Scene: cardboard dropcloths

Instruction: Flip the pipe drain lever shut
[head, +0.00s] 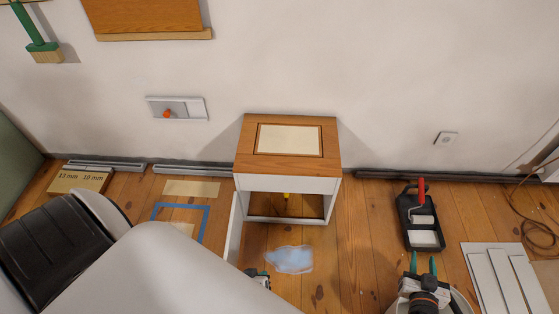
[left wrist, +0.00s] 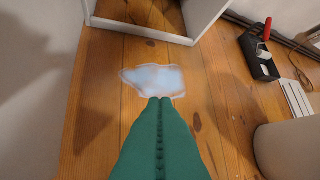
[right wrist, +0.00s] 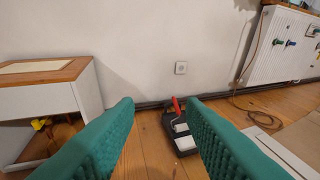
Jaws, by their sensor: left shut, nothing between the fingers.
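A small white cabinet (head: 320,184) with a wooden top stands against the wall, its front open. Inside it, a small yellow part (head: 286,196), perhaps the drain lever, shows low down; in the right wrist view a yellow lever-like part (right wrist: 41,124) shows in the opening. The pipe is mostly hidden and the lever's position cannot be told. My left gripper (left wrist: 160,98) is shut and empty, pointing over the floor in front of the cabinet; in the head view my arm mostly hides it. My right gripper (right wrist: 160,100) is open and empty, right of the cabinet.
A pale blue puddle (head: 290,260) lies on the floor before the cabinet. A white door panel (head: 233,230) stands out at its left. A black paint tray (head: 410,216) with a red-handled roller is at the right, near white boards (head: 493,275). Floor between cabinet and tray is clear.

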